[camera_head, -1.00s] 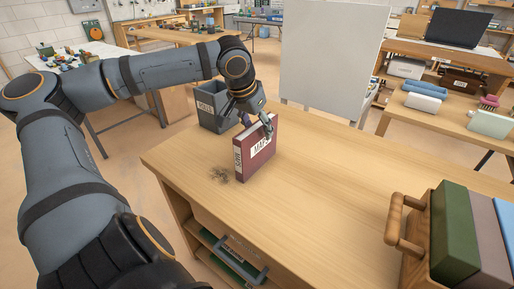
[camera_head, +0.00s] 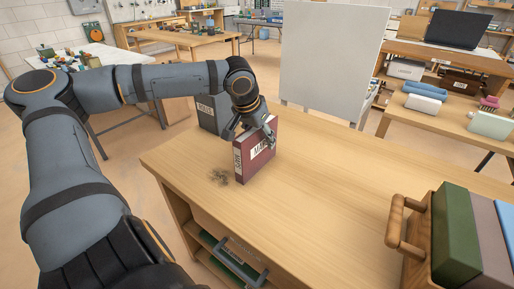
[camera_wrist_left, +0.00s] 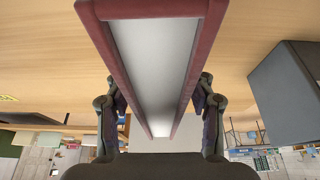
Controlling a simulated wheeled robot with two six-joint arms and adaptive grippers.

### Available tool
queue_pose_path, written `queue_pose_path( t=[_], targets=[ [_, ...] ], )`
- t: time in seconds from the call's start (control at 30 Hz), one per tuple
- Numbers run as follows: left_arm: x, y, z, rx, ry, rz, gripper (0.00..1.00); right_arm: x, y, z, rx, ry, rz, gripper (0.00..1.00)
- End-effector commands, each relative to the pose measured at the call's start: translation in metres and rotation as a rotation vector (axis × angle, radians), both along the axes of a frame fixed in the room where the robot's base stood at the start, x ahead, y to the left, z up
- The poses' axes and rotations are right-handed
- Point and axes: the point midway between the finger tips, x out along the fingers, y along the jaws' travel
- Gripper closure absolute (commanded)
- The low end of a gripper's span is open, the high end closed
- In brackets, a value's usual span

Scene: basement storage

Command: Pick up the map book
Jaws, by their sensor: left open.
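The map book (camera_head: 256,157) stands upright on the wooden workbench in the head view, dark red with a white label on its cover and spine. In the left wrist view the book (camera_wrist_left: 158,70) shows its pale page edges between dark red covers. My left gripper (camera_head: 252,134) is at the top of the book, its fingers on either side. In the left wrist view the open left gripper (camera_wrist_left: 160,110) has one finger beyond each cover, with small gaps visible. My right gripper is in neither view.
The workbench (camera_head: 320,180) is clear in the middle. A dark scribble-like patch (camera_head: 219,177) lies left of the book. A wooden holder (camera_head: 414,240) with books stands at the right front.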

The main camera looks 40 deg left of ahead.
Motion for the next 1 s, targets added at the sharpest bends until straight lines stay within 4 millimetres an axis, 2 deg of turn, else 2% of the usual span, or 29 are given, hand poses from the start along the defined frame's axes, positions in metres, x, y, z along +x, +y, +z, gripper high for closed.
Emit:
queue_pose_path(
  t=[0.2, 0.6, 1.0],
  targets=[
    [-0.0002, 0.0, -0.0003, 0.0, 0.001, 0.0, 0.47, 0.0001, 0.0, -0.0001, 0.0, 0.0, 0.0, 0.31],
    [-0.0001, 0.0, -0.0002, 0.0, 0.001, 0.0, 1.0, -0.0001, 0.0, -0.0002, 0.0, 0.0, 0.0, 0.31],
    [0.0001, 0.0003, 0.0008, 0.001, 0.0, 0.0, 1.0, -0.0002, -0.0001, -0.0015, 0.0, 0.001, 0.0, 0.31]
  ],
)
